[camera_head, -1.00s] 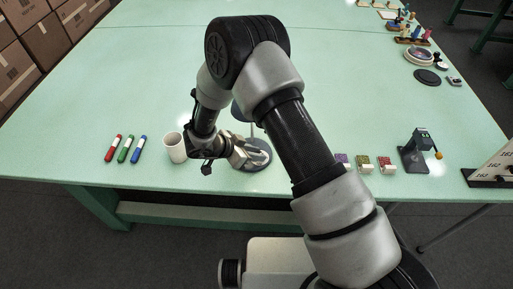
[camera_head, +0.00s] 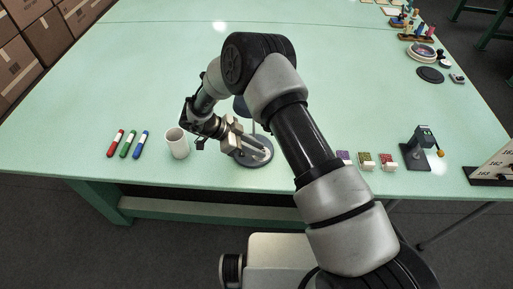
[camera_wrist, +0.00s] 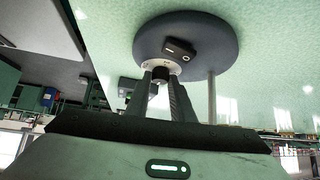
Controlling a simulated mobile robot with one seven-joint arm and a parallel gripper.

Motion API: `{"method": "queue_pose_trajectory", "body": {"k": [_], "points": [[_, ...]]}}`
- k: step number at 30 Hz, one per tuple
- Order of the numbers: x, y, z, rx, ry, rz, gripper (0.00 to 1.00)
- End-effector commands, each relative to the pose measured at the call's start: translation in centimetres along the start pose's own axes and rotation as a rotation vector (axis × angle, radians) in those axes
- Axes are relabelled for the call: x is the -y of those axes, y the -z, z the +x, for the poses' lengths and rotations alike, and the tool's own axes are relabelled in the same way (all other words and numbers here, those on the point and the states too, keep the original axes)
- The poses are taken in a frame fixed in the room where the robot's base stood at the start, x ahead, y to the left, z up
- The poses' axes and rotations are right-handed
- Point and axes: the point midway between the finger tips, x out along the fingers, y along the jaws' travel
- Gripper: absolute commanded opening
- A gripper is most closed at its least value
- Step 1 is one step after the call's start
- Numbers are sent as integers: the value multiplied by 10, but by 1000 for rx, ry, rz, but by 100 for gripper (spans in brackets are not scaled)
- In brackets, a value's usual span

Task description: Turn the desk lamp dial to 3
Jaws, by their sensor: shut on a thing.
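The desk lamp shows its dark round base (camera_head: 262,155) on the green table, near the front edge, with part of its shade (camera_head: 241,106) showing behind my arm. In the wrist view the lamp base (camera_wrist: 215,42) fills the top, with a small black block with white marks (camera_wrist: 181,50) on it and a thin pole to the right. A pale dial disc (camera_wrist: 160,64) with a dark knob (camera_wrist: 159,88) faces the wrist camera. My gripper (camera_wrist: 163,95) is shut on the dial knob, its fingers on either side. I cannot read the dial's number.
A white cup (camera_head: 177,143) stands close left of my gripper. Red, green and blue markers (camera_head: 129,145) lie farther left. Small colored blocks (camera_head: 366,160) and a dark stand (camera_head: 416,151) are to the right.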

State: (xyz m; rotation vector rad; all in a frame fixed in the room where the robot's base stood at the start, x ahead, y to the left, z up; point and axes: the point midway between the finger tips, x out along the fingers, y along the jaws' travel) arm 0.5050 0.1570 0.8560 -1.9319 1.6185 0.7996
Motion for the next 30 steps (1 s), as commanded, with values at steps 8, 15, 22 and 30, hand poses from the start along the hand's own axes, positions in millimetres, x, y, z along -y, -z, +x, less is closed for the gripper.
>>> {"method": "queue_pose_trajectory", "body": {"k": [8,15,22,30], "points": [[-1,0,3,-2,-3,1,28],[0,0,1,-1,-1,0,40],[0,0,-6,0,1,0,40],[1,-1,-59,2,3,1,40]]}}
